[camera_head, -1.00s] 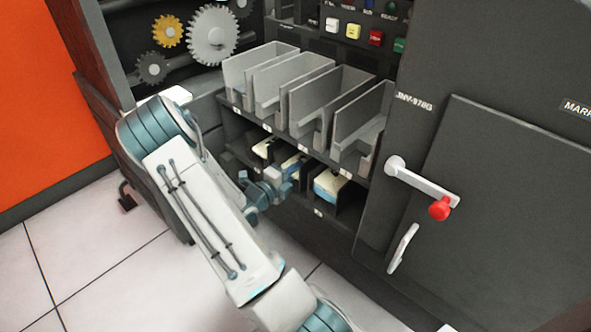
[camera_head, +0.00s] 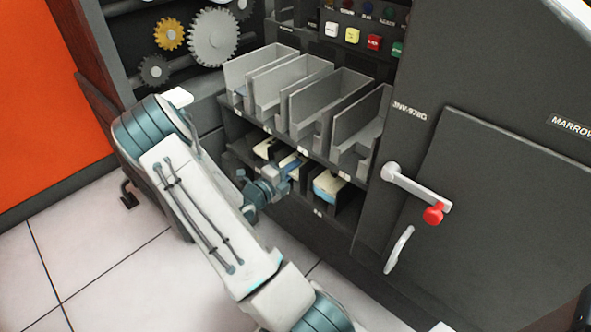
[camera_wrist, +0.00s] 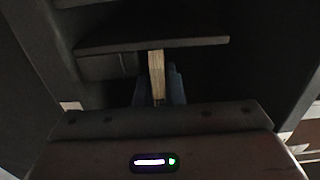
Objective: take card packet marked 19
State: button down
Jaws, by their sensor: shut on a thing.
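Several card packets lie in the lower row of dark compartments, pale on top with blue lower parts. The left packet (camera_head: 265,149) and the right packet (camera_head: 328,186) are clear of my gripper. The middle packet (camera_head: 291,161) is partly hidden behind my gripper (camera_head: 287,180). In the wrist view, my gripper (camera_wrist: 158,92) is shut on this packet, seen as a narrow pale edge (camera_wrist: 156,72) between the two bluish fingers. The packet is still at its compartment. I cannot read the number 19 on any packet.
Grey open trays (camera_head: 310,105) stand in a row just above the compartments. A crank handle with a red knob (camera_head: 433,213) sticks out to the right. Gears (camera_head: 213,37) turn up at the upper left. The tiled floor (camera_head: 90,250) in front is clear.

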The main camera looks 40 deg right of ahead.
jog(key=s+a+p, duration=0.1)
jog(key=a+p, duration=0.6)
jog(key=a, duration=1.6)
jog(key=shift+s, duration=0.4)
